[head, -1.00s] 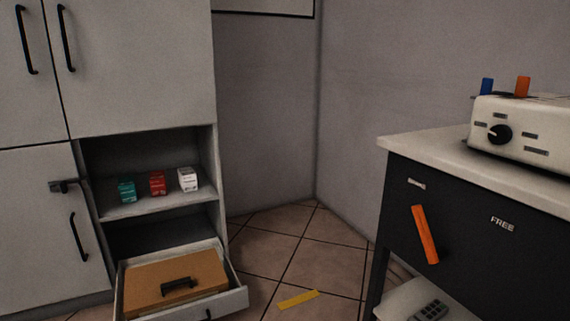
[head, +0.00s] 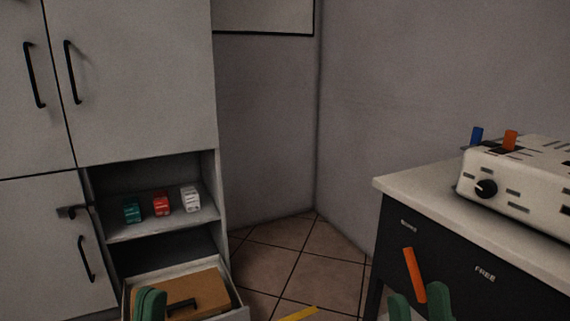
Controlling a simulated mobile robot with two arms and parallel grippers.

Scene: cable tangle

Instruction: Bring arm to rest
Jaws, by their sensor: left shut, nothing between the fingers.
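My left gripper (head: 150,304) shows at the bottom left as green fingers held together, empty, in front of the open drawer. My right gripper (head: 420,305) shows at the bottom right as two green fingers standing apart with a gap between them. Only the fingertips show; the rest of both arms is below the picture. No cable shows clearly.
An open drawer (head: 240,297) with a brown case (head: 205,290) juts from the white cabinet (head: 140,80). Small teal, red and white boxes stand on its shelf (head: 165,228). A pale-topped bench (head: 410,186) carries a device (head: 520,185). Tiled floor (head: 295,260) lies between.

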